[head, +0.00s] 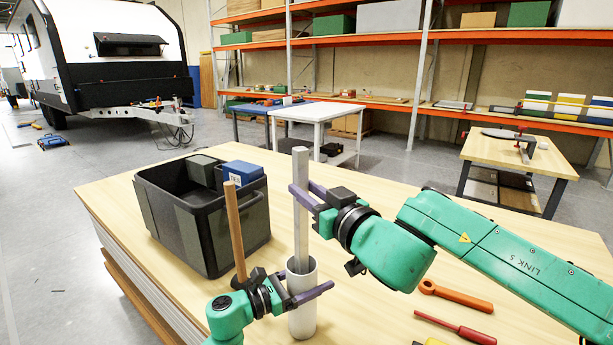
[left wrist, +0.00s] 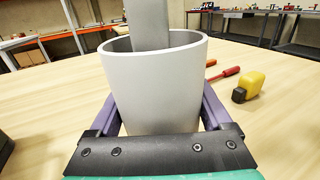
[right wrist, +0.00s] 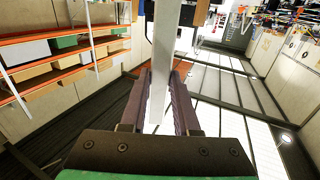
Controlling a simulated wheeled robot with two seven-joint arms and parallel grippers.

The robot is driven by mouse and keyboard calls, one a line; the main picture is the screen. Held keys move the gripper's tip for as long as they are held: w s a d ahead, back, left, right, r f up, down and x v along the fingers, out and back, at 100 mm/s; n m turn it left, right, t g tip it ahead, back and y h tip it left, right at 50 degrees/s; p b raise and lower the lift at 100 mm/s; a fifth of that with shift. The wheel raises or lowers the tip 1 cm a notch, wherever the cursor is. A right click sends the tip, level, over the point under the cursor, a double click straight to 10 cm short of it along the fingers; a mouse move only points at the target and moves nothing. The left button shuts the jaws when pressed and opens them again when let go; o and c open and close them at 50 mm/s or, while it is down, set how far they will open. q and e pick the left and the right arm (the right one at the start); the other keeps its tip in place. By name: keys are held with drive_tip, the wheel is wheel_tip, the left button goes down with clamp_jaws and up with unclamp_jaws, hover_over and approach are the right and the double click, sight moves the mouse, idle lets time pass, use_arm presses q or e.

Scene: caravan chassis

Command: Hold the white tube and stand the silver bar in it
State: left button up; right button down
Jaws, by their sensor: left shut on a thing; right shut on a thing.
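The white tube (head: 302,318) stands upright on the wooden table and also fills the middle of the left wrist view (left wrist: 155,85). My left gripper (head: 303,293) is shut around the tube's upper part, one finger on each side. The silver bar (head: 301,225) is upright, with its lower end inside the tube's mouth. The left wrist view shows the bar (left wrist: 149,22) going in behind the near rim; its bottom end is hidden. My right gripper (head: 306,192) is shut on the bar near its upper part. The bar also shows between the fingers in the right wrist view (right wrist: 163,65).
A black crate (head: 225,228) with a blue box (head: 243,172) stands at the left. A wooden rod (head: 235,235) rises beside it, its base hidden. An orange wrench (head: 455,296) and a red screwdriver (head: 458,329) lie at the right. A yellow object (left wrist: 248,85) lies near the screwdriver.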

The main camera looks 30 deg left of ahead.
drive_tip(key=shift+f, duration=4.3)
drive_tip(key=c, duration=0.6)
unclamp_jaws()
drive_tip(key=shift+f, duration=0.1)
drive_tip(key=shift+d, duration=0.1)
use_arm(q)
drive_tip(key=shift+r, duration=0.1)
use_arm(e)
approach(304, 228)
drive_tip(key=v, duration=0.3)
drive_tip(key=shift+w, duration=0.1)
